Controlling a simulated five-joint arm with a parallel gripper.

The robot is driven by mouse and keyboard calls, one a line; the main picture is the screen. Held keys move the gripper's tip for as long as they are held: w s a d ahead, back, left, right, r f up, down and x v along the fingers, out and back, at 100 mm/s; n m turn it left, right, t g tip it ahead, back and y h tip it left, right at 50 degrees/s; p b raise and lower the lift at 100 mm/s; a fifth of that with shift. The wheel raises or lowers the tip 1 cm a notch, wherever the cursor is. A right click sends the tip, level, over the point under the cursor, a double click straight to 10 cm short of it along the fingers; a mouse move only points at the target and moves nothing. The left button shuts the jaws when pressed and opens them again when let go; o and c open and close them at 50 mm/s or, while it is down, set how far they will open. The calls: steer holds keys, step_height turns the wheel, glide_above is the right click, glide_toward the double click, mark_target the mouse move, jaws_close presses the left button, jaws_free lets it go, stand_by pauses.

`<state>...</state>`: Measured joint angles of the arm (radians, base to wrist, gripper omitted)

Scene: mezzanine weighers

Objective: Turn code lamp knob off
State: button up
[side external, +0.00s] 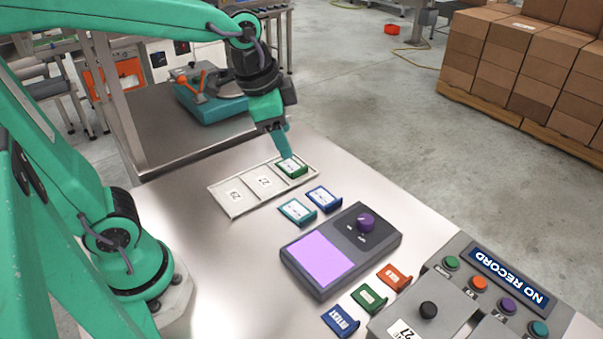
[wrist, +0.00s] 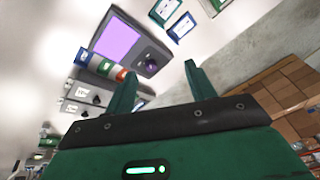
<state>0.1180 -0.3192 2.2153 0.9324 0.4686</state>
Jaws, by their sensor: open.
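The code lamp is a dark grey box (side external: 340,276) with a lit purple panel (side external: 316,260) and a purple knob (side external: 366,223) at its far right end. Small white marks sit by the knob, too small to read. In the wrist view the lit panel (wrist: 118,42) and the knob (wrist: 151,65) show beyond my fingers. My gripper (side external: 287,156) is open, over the green-edged card (side external: 291,168) in the tray's right slot. I cannot tell if it touches the card. It is behind and left of the knob. In the wrist view my two fingers (wrist: 157,78) stand apart with nothing between them.
A metal tray (side external: 232,211) holds the green-edged card. Teal (side external: 297,211) and blue (side external: 323,198) cards lie between tray and lamp. Orange, green and blue tags lie in front of the lamp. A button console (side external: 450,280) reading NO RECORD stands at front right.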

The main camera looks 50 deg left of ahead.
steer(key=w+d+f+m+g, duration=0.2)
steer(key=w+d+f+m, duration=0.35)
steer(key=w, duration=0.25)
steer(key=m+g, duration=0.2)
steer(key=m, duration=0.4)
glide_above(366, 219)
step_height(366, 219, down, 7)
steer(key=shift+a+r, duration=0.1)
steer(key=shift+a, duration=0.05)
steer(key=shift+f, duration=0.25)
steer(key=shift+f, duration=3.85)
steer(key=shift+c, duration=0.4)
steer(key=c, duration=0.9)
